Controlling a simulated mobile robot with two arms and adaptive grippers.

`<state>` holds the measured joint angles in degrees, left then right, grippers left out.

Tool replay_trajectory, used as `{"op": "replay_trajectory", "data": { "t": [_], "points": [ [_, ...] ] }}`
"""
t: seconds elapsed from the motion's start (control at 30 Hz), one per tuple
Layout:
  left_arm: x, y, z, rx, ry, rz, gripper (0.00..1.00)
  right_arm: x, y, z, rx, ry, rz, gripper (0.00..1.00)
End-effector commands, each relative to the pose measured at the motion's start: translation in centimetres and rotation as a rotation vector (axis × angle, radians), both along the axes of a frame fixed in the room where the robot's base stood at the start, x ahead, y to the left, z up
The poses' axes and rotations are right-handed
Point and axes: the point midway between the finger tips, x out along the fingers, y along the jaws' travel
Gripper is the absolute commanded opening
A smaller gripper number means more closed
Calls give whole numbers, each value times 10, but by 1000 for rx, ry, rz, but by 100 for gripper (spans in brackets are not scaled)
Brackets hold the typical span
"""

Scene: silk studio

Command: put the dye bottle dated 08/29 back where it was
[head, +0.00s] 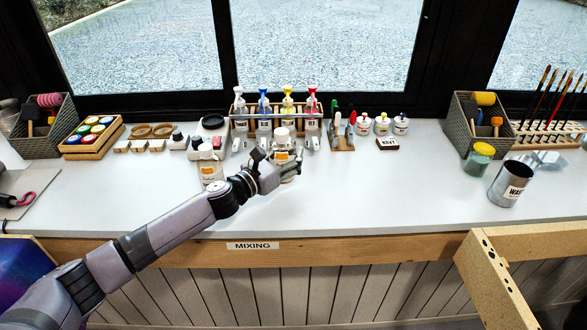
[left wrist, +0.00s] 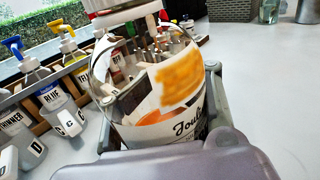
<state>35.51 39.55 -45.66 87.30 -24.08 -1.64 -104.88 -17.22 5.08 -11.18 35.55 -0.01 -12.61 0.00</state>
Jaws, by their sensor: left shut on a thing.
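My left gripper (head: 286,172) is shut on a clear bottle (head: 282,152) with a white cap and a white and orange label. In the left wrist view this bottle (left wrist: 165,95) fills the middle between the fingers, and its label shows part of a printed name. A similar white-capped bottle (head: 209,165) stands on the counter to the left, close to my left arm. No date is readable on either bottle. I cannot tell whether the held bottle touches the counter. My right gripper is not in view.
A metal waste can (head: 510,184) stands at right. The counter (head: 390,195) is clear at front centre-right.

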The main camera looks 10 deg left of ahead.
Motion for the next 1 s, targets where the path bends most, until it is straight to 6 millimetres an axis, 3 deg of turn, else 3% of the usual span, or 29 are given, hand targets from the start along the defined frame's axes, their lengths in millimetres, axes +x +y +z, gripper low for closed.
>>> {"op": "replay_trajectory", "data": {
  "t": [0.2, 0.6, 0.63, 1.0],
  "points": [
    [0, -1, -34, -4, 3, 0, 3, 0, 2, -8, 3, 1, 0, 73],
    [0, 0, -40, -1, 0, 0, 3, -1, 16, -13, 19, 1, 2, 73],
    [0, 0, -40, 0, 1, 0, 36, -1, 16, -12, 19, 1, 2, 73],
    [0, 0, -39, -1, 2, 0, 60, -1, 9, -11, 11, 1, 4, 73]
  ]
}}
